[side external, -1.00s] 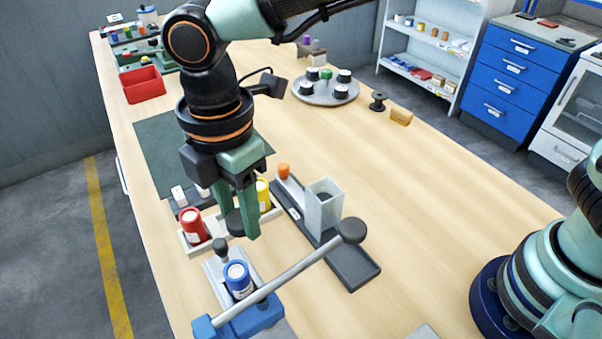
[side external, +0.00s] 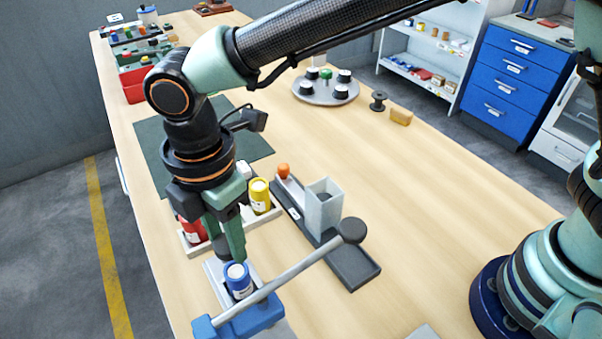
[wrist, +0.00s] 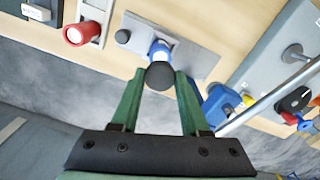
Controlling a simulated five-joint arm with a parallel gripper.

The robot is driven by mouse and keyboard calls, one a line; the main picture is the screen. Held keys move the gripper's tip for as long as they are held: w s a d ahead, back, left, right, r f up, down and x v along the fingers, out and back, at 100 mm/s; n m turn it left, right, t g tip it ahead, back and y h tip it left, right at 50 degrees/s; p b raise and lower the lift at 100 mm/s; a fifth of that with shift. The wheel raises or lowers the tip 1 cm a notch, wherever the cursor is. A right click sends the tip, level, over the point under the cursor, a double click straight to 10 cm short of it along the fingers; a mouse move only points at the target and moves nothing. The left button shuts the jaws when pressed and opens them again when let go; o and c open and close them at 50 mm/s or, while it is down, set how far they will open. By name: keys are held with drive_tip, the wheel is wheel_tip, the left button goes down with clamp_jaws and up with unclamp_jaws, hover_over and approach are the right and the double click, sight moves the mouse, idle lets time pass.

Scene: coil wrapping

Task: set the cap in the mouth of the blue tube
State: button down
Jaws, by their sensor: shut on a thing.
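The blue tube (side external: 238,284) stands upright in a pale fixture plate (side external: 215,276) near the table's front. It also shows in the wrist view (wrist: 163,46), partly covered by the cap. The cap (wrist: 160,76), dark and round, sits between the fingertips of my gripper (wrist: 160,82), which is shut on it. In the side view my gripper (side external: 230,250) points down just behind and above the blue tube; the fingers hide the cap there. In the wrist view the cap overlaps the tube's near side. I cannot tell whether they touch.
A lever (side external: 290,275) with a black knob (side external: 351,231) slants right of the blue tube from a blue base (side external: 240,321). A red tube (side external: 189,231) and a yellow tube (side external: 260,197) stand in a rack behind. A dark tray (side external: 352,271) lies right.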

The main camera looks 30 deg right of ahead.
sight(236, 271)
drive_tip(key=shift+f, duration=1.7)
drive_tip(key=shift+f, duration=0.85)
drive_tip(key=shift+c, duration=1.6)
unclamp_jaws()
wheel_tip(236, 271, up, 12)
drive_tip(key=shift+r, duration=0.1)
